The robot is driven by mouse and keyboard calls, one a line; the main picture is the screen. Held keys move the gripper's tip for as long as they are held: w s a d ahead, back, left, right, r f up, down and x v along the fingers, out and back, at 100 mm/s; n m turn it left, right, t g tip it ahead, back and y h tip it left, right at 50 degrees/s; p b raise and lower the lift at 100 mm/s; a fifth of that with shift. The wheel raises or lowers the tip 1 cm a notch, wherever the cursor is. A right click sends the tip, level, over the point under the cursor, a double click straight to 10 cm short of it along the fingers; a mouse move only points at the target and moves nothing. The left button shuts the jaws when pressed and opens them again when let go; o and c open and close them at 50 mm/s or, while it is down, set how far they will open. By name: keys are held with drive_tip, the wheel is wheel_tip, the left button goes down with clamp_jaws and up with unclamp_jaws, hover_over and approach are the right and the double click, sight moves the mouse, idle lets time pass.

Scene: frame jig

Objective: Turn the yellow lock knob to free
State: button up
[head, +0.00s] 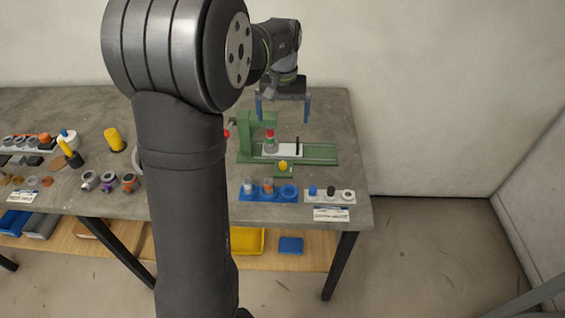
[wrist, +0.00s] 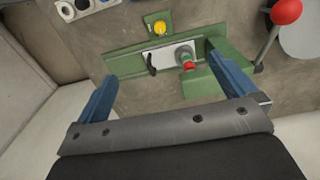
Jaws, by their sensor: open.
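The yellow lock knob (head: 283,166) sits on a small green plate at the front of the green frame jig (head: 320,160). In the wrist view the knob (wrist: 159,27) shows near the top, beyond the jig's rail. A small pointer or mark on it is too small to read. My gripper (head: 283,107) is open and empty, its blue fingers spread wide above and behind the jig. In the wrist view its two fingers (wrist: 168,92) stand on either side of the jig, apart from the knob. A red-topped grey part (wrist: 187,63) sits on the jig's white plate.
A red ball-ended lever (wrist: 287,12) rises beside the jig's green block. In front of the jig lie a blue tray (head: 264,197) and a white tray (head: 330,198) with small parts. Other parts crowd the table's left side. Bare tabletop lies right of the jig.

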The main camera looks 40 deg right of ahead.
drive_tip(key=shift+r, duration=0.35)
